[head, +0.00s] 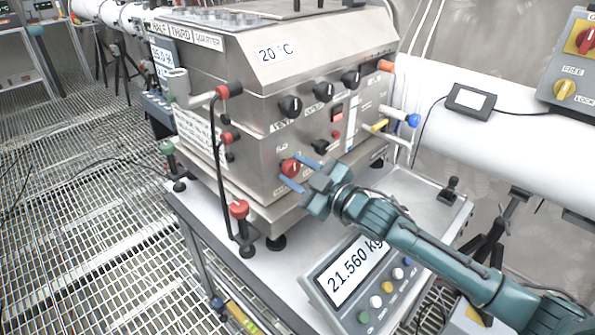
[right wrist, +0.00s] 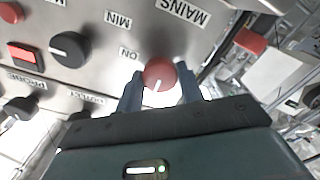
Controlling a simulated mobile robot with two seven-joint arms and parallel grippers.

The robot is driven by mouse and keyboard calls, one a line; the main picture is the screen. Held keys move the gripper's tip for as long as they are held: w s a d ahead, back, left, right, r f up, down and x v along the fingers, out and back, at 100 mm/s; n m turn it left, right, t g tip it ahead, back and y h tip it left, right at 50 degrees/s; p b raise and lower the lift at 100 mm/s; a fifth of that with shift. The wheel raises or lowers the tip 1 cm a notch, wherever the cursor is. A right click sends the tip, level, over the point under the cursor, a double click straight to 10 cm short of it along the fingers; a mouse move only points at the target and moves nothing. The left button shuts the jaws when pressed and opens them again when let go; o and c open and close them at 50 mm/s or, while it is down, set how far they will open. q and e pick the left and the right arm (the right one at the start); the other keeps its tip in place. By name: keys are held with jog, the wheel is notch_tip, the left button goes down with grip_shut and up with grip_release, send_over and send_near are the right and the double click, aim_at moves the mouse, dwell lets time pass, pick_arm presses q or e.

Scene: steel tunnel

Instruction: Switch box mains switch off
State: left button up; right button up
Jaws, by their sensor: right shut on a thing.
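The switch box is a steel cabinet (head: 262,135) with dark knobs, standing on a white-topped table. Its mains switch is a red round knob (head: 290,167) low on the front face. In the right wrist view the red knob (right wrist: 159,73) has a white line on it, and the labels "MAINS" (right wrist: 185,10) and "ON" (right wrist: 129,54) read upside down beside it. My right gripper (head: 296,172) is shut on the red knob, one blue finger on each side; the fingers (right wrist: 158,88) also show in the wrist view. My left gripper is not in view.
A scale display (head: 345,275) reading 21.560 kg stands in front of the box, below my right arm. Black knobs (head: 290,106) and a red rocker switch (head: 337,114) are above the mains knob. A grey panel (head: 572,62) is at right. Grated floor is open at left.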

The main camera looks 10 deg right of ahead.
jog(key=o, duration=1)
notch_tip(320, 180, up, 10)
dwell(0.3)
